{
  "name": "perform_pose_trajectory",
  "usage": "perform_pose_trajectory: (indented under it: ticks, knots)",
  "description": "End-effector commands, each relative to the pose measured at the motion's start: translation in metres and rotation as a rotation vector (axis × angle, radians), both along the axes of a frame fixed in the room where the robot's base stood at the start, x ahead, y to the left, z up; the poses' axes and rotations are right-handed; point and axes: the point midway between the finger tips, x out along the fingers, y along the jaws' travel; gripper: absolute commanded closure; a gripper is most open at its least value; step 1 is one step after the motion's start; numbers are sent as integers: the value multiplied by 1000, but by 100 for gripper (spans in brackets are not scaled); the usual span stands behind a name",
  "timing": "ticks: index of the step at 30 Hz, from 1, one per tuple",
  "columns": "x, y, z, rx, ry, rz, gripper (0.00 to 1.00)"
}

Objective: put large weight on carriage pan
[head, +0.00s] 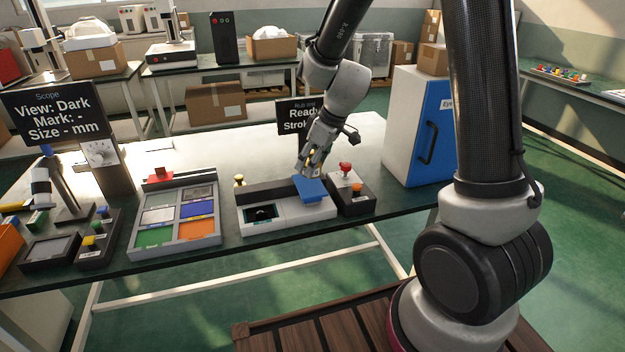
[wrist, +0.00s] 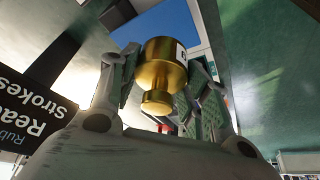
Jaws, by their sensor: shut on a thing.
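My gripper (head: 312,163) is shut on a brass weight with a knob, the large weight (wrist: 162,68). In the wrist view the weight sits between both finger pads, with its knob towards the camera. In the head view the fingers mostly hide it. A blue flat plate (head: 311,190), which may be the carriage pan, lies just below my gripper on the rub unit. It also shows behind the weight in the wrist view (wrist: 165,24). I cannot tell whether the weight touches it. A smaller brass weight (head: 239,181) stands at the unit's back left.
A control box with a red knob (head: 345,168) and an orange button stands just right of the plate. The "Rub unit" sign (head: 290,116) is close behind my gripper. A tray of coloured panels (head: 176,216) lies left. A blue-doored cabinet (head: 430,128) stands right.

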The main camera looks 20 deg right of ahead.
Motion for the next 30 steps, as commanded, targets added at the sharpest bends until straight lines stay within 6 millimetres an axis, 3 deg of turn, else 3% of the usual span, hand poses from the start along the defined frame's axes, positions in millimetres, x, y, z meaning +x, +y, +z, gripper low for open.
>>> perform_pose_trajectory:
  ticks: [12,23,24,27,30]
  knots:
    - [0,0,-48,0,-1,0,94]
    - [0,0,-51,0,-2,1,94]
    - [0,0,-52,0,-1,1,51]
    - [0,0,-51,0,-1,1,33]
    - [0,0,-51,0,-1,1,31]
